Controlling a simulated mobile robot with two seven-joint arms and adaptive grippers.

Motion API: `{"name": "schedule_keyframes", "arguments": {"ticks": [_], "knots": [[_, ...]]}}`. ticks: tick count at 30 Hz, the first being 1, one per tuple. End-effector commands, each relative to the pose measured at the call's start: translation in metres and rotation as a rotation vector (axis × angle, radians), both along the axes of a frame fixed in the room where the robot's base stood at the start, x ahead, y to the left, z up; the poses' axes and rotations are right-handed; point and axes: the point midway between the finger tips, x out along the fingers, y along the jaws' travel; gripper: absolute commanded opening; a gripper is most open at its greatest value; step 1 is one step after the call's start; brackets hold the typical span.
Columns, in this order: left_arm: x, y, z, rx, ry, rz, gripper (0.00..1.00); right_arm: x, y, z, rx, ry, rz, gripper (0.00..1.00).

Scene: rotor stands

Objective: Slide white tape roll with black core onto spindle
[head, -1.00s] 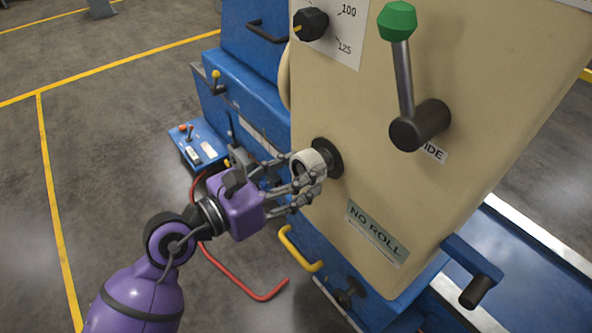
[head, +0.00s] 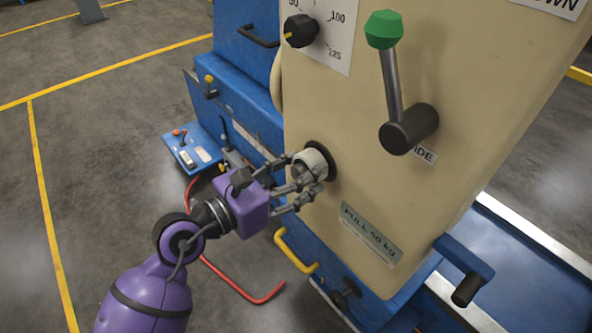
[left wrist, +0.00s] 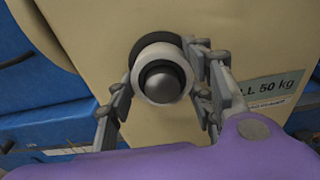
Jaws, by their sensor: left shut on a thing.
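The white tape roll with black core (head: 311,162) is at the cream machine face, and it also shows in the left wrist view (left wrist: 156,54). My left gripper (head: 305,178) is shut on the roll, with fingers on both sides of it in the left wrist view (left wrist: 166,80). The spindle's dark rounded end (left wrist: 163,83) shows in the middle of the roll, so the roll sits around the spindle. A black round flange (head: 326,152) lies behind the roll, close against or touching it; the exact gap cannot be told. My right gripper is out of view.
A lever with a green knob (head: 383,29) and a dial (head: 301,30) stand out from the cream panel (head: 440,110). A label (head: 371,232) below the roll reads "PULL 50 kg". A yellow handle (head: 296,252) and a red bar (head: 243,291) are below my gripper.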

Motion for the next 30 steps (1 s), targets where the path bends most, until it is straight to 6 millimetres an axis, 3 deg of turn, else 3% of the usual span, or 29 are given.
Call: {"name": "schedule_keyframes", "arguments": {"ticks": [10,11,15,23,27,30], "knots": [[0.0002,-0.0003,0.0002,0.000,0.000,0.000,0.25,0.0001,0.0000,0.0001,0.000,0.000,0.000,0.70],[0.0002,-0.0003,0.0002,0.000,0.000,0.000,0.51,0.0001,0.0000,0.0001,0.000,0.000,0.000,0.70],[0.0002,-0.0002,0.0001,0.000,0.000,0.000,0.69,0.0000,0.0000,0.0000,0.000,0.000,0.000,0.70],[0.0001,-0.0001,-0.0003,0.001,0.001,0.000,0.71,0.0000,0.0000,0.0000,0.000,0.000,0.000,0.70],[0.0001,-0.0001,-0.0003,0.001,0.001,0.000,0.89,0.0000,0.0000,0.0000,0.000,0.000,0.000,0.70],[0.0001,-0.0001,-0.0003,0.001,0.001,0.000,0.89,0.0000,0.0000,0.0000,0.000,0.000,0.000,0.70]]}}
